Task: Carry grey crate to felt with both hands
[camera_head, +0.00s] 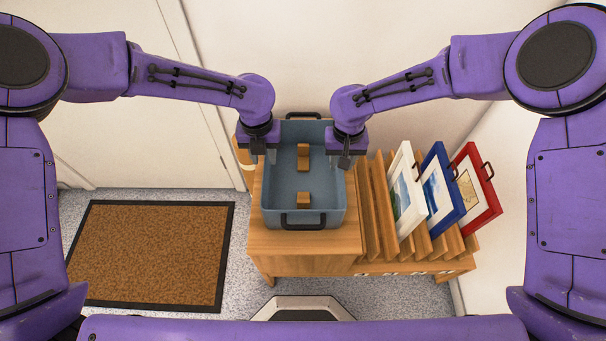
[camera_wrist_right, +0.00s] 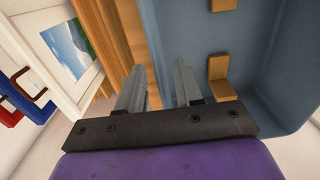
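The grey crate (camera_head: 275,214) is a blue-grey open box with black handles at its front and back ends. It stands upright on a wooden bench and holds wooden blocks. It also shows in the right wrist view (camera_wrist_right: 268,65). My left gripper (camera_head: 262,157) is at the crate's left wall with its fingers apart. My right gripper (camera_head: 345,160) is at the right wall; in the right wrist view its fingers (camera_wrist_right: 158,88) are spread, one on each side of the wall. I cannot make out any felt for certain.
The wooden bench (camera_head: 290,243) has a slotted rack at right with white (camera_head: 407,190), blue (camera_head: 441,190) and red (camera_head: 474,190) framed prints close to my right gripper. A brown mat (camera_head: 150,250) lies on the floor at left. A wall stands behind the bench.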

